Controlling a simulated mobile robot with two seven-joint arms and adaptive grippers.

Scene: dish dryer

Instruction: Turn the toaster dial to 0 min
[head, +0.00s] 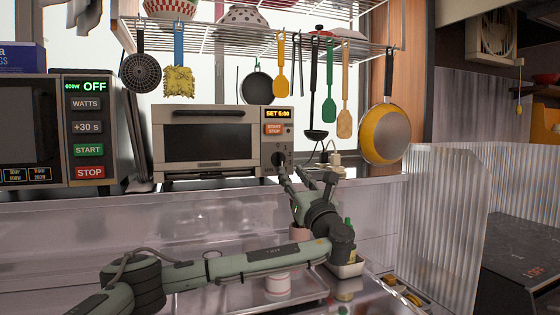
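The toaster oven (212,113) stands on the ledge behind the sink, with its dark glass door shut. Its lit display (277,113) shows SET and what looks like 6:00. The orange START STOP button (274,129) is below. The black dial (278,158) is at the lower right of the toaster's front. My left gripper (303,170) is in front of the toaster's lower right corner, with its fingers spread apart. Its left finger is close to the dial; I cannot tell whether they touch. The gripper appears empty. My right gripper is out of view.
A microwave (38,129) with a lit OFF display stands at the left. Utensils and a yellow pan (384,134) hang from the wire rack (210,38) above. A power outlet with plugs (335,158) is just right of my gripper. A ribbed clear panel (440,215) stands at the right.

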